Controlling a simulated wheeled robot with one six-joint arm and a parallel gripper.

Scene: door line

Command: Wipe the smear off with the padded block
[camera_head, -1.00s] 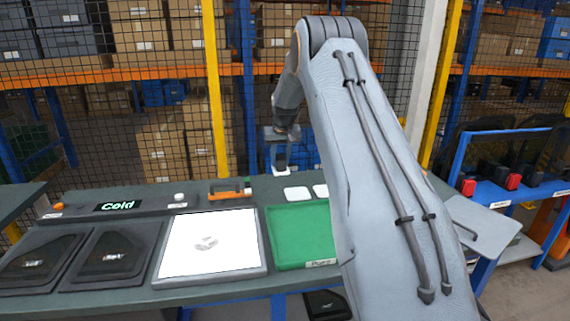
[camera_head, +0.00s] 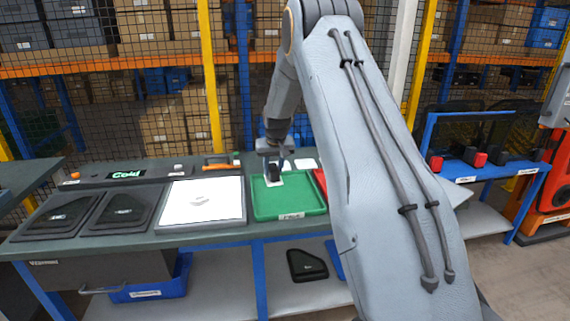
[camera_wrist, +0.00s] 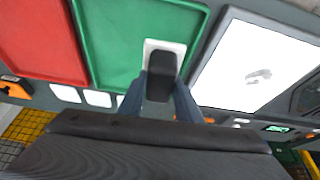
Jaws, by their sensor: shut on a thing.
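A grey smear (camera_head: 200,201) lies on the white lit panel (camera_head: 215,186) on the bench. The smear also shows in the wrist view (camera_wrist: 258,76), on the panel at the right. My gripper (camera_head: 274,172) is shut on the padded block (camera_wrist: 162,68), which has a dark body and a white pad. In the wrist view the block sits between the two fingers, in front of the green tray (camera_wrist: 135,30). In the head view the gripper and block are over the green tray, right of the panel. I cannot tell the exact height above the tray.
A red tray (camera_wrist: 45,40) adjoins the green one. Two dark panels (camera_head: 57,215) are left of the lit panel.

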